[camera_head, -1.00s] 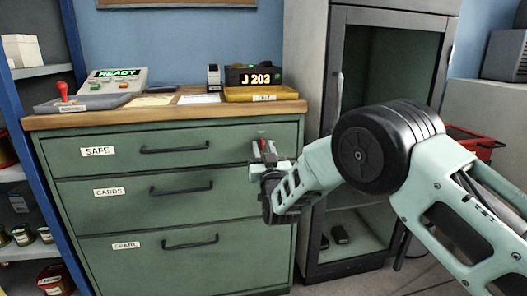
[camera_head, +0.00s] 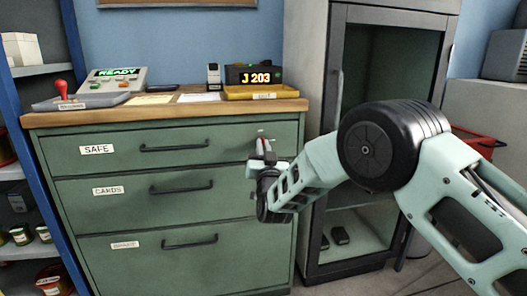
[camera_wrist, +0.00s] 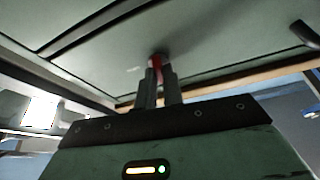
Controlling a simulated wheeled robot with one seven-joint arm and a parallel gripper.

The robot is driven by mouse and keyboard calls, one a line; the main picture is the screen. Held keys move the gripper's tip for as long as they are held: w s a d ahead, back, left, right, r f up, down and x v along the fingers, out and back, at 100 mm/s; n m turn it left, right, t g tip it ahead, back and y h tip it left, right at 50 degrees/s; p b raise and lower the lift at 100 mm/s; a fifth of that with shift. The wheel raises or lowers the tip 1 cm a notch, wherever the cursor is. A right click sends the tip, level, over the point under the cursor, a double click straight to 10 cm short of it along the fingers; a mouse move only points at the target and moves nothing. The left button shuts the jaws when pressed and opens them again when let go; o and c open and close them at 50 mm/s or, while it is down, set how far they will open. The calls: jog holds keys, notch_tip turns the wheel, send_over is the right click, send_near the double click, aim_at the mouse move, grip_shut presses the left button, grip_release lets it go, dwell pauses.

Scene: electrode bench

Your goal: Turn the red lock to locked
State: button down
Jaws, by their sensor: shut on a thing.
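The red lock (camera_wrist: 156,64) shows in the wrist view on the green front of the SAFE drawer (camera_head: 97,149), near the drawer's right end. My gripper (camera_wrist: 161,82) has its two fingers on either side of the red part and is shut on it. In the head view my gripper (camera_head: 262,158) is at the upper right of the cabinet front, and only a small bit of red shows between its fingers. The lock's exact turn angle is hard to tell, as the fingers hide most of it.
The CARDS drawer (camera_head: 108,190) lies just below the SAFE drawer, with dark bar handles (camera_head: 175,147) on the front. The wooden top (camera_head: 160,112) carries a READY console (camera_head: 118,78) and a J 203 display (camera_head: 254,77). A grey glass-door cabinet (camera_head: 322,150) stands close on the right.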

jog(key=shift+a+r+m+g+h+b, duration=0.1)
jog(key=shift+m+g+h+b, duration=0.75)
jog(key=shift+m, duration=2.2)
jog(key=shift+a+r+m+g+h+b, duration=0.1)
jog(key=shift+m+g+h+b, duration=0.25)
jog(key=shift+m+h, duration=1.9)
jog(key=shift+a+r+m+g+h+b, duration=0.15)
jog(key=shift+m+g+b, duration=0.45)
jog(key=shift+m, duration=3.3)
jog(key=shift+d+f, duration=0.1)
jog(key=c, duration=1.5)
grip_release()
jog(key=shift+s, duration=0.1)
jog(key=s+p, duration=0.1)
jog(key=s, duration=0.4)
jog(key=s+a+p, duration=0.1)
jog(key=s, duration=0.5)
jog(key=s+a+p, duration=0.1)
jog(key=s, duration=0.5)
jog(key=shift+s+f, duration=0.1)
jog(key=shift+f, duration=0.2)
jog(key=shift+o, duration=0.2)
